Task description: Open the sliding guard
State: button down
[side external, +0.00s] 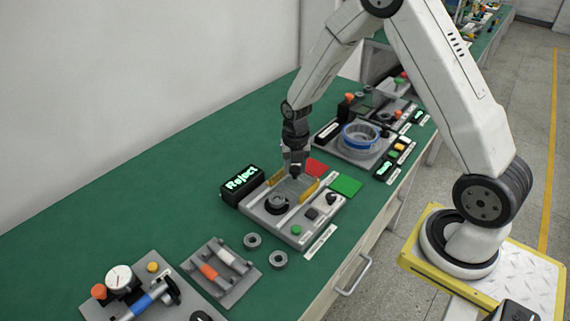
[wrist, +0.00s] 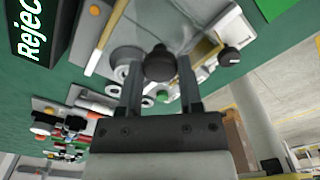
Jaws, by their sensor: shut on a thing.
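The guard station is a grey plate (side external: 267,222) with two yellow rails; one rail (side external: 310,190) is on the right. Between the rails lies a see-through panel (side external: 290,187), which looks like the sliding guard. A black ring-shaped seat (side external: 277,204) is in front of it. My gripper (side external: 295,175) is down over the panel's far part. In the wrist view, a dark round knob (wrist: 159,64) sits between the fingertips of my gripper (wrist: 159,76), which is shut on it. The knob's join to the guard is hidden.
A black box with a lit "Reject" sign (side external: 241,181) stands left of the station. A motor fixture with a blue ring (side external: 361,138) is behind. Loose grey rings (side external: 252,241) and a tool tray (side external: 221,271) lie in front.

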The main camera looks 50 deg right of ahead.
aim_at(297, 167)
jog(key=shift+d, duration=0.45)
jog(key=shift+c, duration=1.3)
grip_release()
jog(key=shift+r, duration=0.1)
jog(key=shift+r, duration=3.85)
jog(key=shift+a, duration=0.1)
